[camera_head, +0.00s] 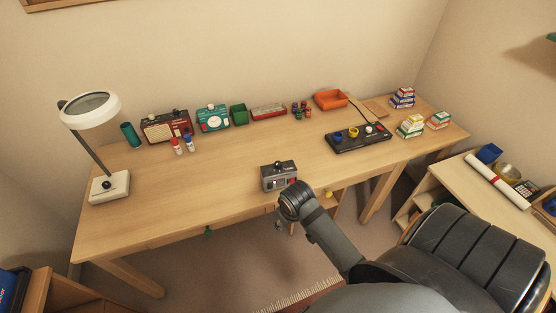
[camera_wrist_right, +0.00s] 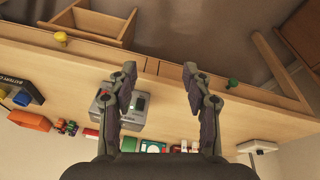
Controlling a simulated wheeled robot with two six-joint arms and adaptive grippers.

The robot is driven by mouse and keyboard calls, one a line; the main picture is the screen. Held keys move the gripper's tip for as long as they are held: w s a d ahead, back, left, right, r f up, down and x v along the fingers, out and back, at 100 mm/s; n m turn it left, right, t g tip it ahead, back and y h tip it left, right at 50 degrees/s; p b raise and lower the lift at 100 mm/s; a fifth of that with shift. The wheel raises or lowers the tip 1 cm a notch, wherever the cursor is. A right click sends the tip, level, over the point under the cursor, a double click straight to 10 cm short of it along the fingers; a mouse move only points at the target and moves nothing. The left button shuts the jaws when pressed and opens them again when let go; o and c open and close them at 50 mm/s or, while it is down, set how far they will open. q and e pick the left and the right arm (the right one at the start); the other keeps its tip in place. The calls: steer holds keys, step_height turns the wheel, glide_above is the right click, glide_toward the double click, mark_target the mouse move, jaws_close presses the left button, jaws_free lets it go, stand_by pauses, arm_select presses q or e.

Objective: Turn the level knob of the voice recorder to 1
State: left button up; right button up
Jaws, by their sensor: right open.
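The voice recorder (camera_head: 278,178) appears to be the small grey box near the front edge of the desk, with a dark knob (camera_head: 284,166) on top. In the right wrist view the recorder (camera_wrist_right: 134,112) lies beyond the left finger, which covers part of it. Its knob's setting is too small to read. My right gripper (camera_wrist_right: 159,72) is open and empty, its fingers apart. In the head view my right wrist is in front of the desk edge, just right of and nearer than the recorder, and the fingers are mostly hidden. My left gripper is not in view.
A magnifier lamp (camera_head: 108,187) stands on the left of the desk (camera_head: 215,205). Radios, bottles and an orange tray (camera_head: 331,99) line the back. A black control panel (camera_head: 358,138) sits to the right. The desktop around the recorder is clear.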

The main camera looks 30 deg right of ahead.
steer(key=w+d+r+m+g, duration=0.1)
steer(key=w+d, duration=0.2)
steer(key=w, duration=0.4)
steer(key=w+d+m, duration=0.1)
steer(key=w+d, duration=0.2)
steer(key=w, duration=0.3)
steer(key=m+g, duration=0.1)
steer(key=m, duration=0.1)
glide_toward(278, 163)
steer(key=s+f, duration=0.1)
steer(key=s+a+f, duration=0.1)
steer(key=shift+s+a+f, duration=0.1)
steer(key=shift+f, duration=0.3)
step_height(278, 163, up, 5)
steer(key=w+d+m+y, duration=0.1)
steer(key=w+d+m, duration=0.1)
steer(key=w, duration=0.1)
steer(key=shift+g, duration=0.4)
step_height(278, 163, down, 11)
steer(key=shift+d+r+p, duration=0.1)
steer(key=shift+p, duration=0.25)
jaws_close()
